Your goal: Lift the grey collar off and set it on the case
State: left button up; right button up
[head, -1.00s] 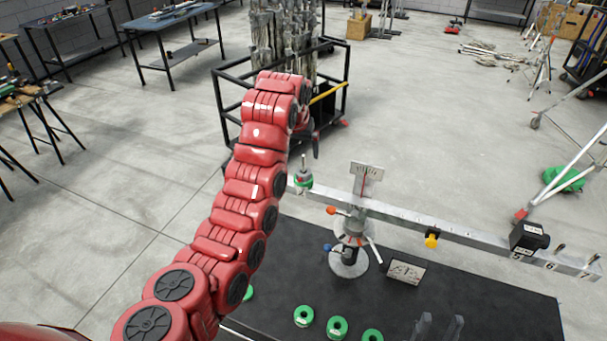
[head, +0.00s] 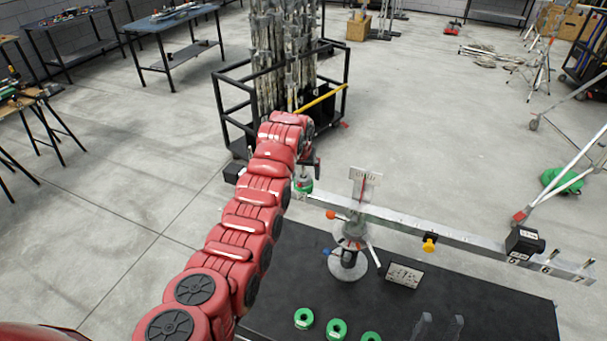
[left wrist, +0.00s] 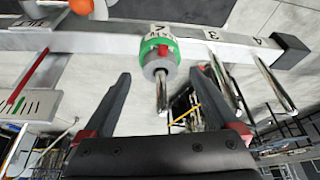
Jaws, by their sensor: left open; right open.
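The grey collar (left wrist: 162,64) is a short ring on a metal peg, right against a green ring (left wrist: 158,44) at one end of the long beam. In the head view the green ring (head: 304,186) shows at the beam's left end, partly behind my arm. My left gripper (left wrist: 161,74) is open, its fingers on either side of the peg and collar. I cannot tell whether they touch. In the head view my left gripper (head: 312,166) is just above the beam end. The case seems to be the black flat-topped block (head: 290,290). My right gripper (head: 439,326) is open and empty over its front.
The beam (head: 455,234) rests on a stand (head: 348,262) with an orange knob, and carries a yellow clip (head: 429,243) and a black weight (head: 524,243). Several green rings (head: 337,328) lie on the black top. A wheeled cart (head: 225,95) stands behind my left arm.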

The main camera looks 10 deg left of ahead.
pick_arm(q)
jog(key=shift+x, duration=1.1)
grip_shut()
